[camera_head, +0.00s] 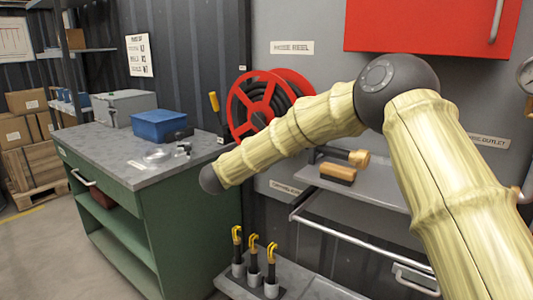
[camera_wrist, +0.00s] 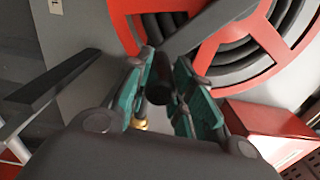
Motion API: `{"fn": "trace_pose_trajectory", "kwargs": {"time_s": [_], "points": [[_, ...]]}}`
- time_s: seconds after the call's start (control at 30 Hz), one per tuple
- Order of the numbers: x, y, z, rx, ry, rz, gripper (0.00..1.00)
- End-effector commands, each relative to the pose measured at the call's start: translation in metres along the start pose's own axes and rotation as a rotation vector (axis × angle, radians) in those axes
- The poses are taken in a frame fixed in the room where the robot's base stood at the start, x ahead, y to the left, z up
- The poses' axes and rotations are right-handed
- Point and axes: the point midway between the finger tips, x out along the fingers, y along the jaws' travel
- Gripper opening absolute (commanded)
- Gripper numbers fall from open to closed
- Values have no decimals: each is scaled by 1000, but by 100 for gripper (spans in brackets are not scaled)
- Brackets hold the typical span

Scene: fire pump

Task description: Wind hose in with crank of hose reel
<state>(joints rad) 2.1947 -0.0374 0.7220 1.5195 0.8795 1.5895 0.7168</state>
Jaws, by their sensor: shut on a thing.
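The red hose reel (camera_head: 240,107) with dark hose coiled on it is mounted on the wall beyond the green workbench. It fills the top of the wrist view (camera_wrist: 268,37), with black hose (camera_wrist: 240,55) behind its red spokes. My gripper (camera_wrist: 165,60) has its teal fingers on both sides of a dark, round crank handle (camera_wrist: 160,82) and is shut on it. A dark grey bar (camera_wrist: 208,24), seemingly the crank arm, crosses in front of the reel just beyond the fingers. In the head view my gripper is hidden behind my arm.
The green workbench (camera_head: 150,205) holds a blue box (camera_head: 159,124) and a grey case. A red cabinet (camera_head: 430,25) hangs at upper right. A shelf (camera_head: 370,187) carries a brush. Several yellow-topped tools (camera_head: 254,262) stand in holders below.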

Motion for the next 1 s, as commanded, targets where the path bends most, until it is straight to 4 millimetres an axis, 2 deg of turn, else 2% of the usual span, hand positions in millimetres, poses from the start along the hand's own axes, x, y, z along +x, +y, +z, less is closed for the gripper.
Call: {"fn": "trace_pose_trajectory", "kwargs": {"time_s": [0.03,0.07,0.1,0.23,0.7,0.87,1.0], "points": [[-4,12,0,-15,-5,15,0],[-4,12,0,-15,-5,15,0],[-4,12,-1,-15,-4,15,26],[-3,12,-1,-15,-3,15,46],[-3,4,-2,-4,0,5,46],[-19,3,-1,-4,-1,4,46],[-44,3,-1,-5,-2,4,46]]}}
